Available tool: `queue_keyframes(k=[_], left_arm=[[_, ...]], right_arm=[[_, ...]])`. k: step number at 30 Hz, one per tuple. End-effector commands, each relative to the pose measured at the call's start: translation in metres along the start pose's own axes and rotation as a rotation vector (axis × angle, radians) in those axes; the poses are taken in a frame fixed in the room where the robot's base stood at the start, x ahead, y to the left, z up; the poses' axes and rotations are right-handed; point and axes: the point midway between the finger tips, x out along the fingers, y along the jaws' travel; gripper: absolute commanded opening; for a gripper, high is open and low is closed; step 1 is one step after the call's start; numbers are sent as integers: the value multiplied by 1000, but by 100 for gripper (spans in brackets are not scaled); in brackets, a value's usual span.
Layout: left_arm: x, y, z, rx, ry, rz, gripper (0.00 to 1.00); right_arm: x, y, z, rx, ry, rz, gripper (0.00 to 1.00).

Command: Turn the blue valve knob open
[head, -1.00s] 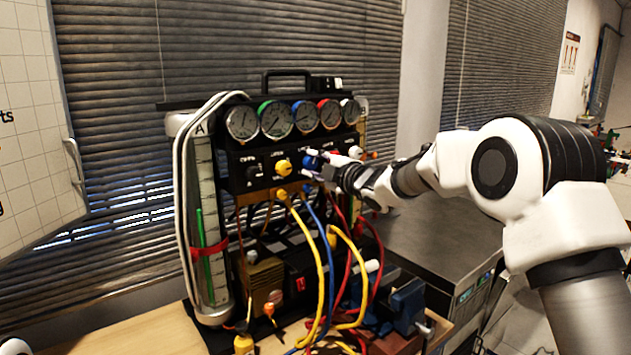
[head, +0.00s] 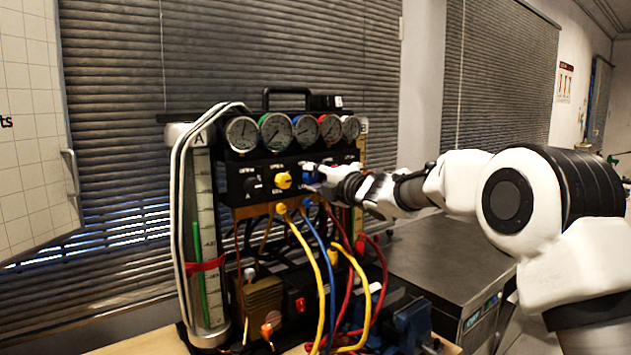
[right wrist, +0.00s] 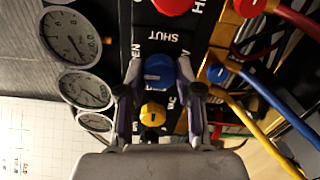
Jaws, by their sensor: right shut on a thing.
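The blue valve knob (right wrist: 159,72) sits on the black panel of the gauge rig, between my right gripper's fingers in the right wrist view. In the head view the blue knob (head: 308,173) is partly hidden by my right gripper (head: 318,178). My right gripper (right wrist: 160,90) is shut on the knob, one finger on each side. The word SHUT shows on the panel beside the knob. The yellow knob (head: 283,180) is just left of the blue one. My left gripper is not in view.
Several round gauges (head: 277,130) line the rig's top. Yellow, blue and red hoses (head: 323,290) hang below the knobs. A red knob (right wrist: 172,5) is close by in the right wrist view. A grey metal cabinet (head: 440,262) stands at the right.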

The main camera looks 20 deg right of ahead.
Motion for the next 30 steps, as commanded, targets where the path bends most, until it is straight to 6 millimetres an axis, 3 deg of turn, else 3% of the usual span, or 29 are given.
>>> queue_keyframes(k=[7, 8, 9, 20, 23, 30], left_arm=[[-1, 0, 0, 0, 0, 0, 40], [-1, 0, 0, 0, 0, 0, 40], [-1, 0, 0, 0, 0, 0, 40], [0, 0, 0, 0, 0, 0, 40], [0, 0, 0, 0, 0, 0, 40], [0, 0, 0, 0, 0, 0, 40]], right_arm=[[0, 6, 1, -1, -1, 9, 0], [0, 6, 1, -1, -1, 9, 45], [0, 6, 1, -1, -1, 9, 60], [-4, 2, 1, 1, -1, 2, 60], [-17, 2, 1, 3, -2, 3, 60], [-77, 3, 1, 6, -2, 6, 60]])
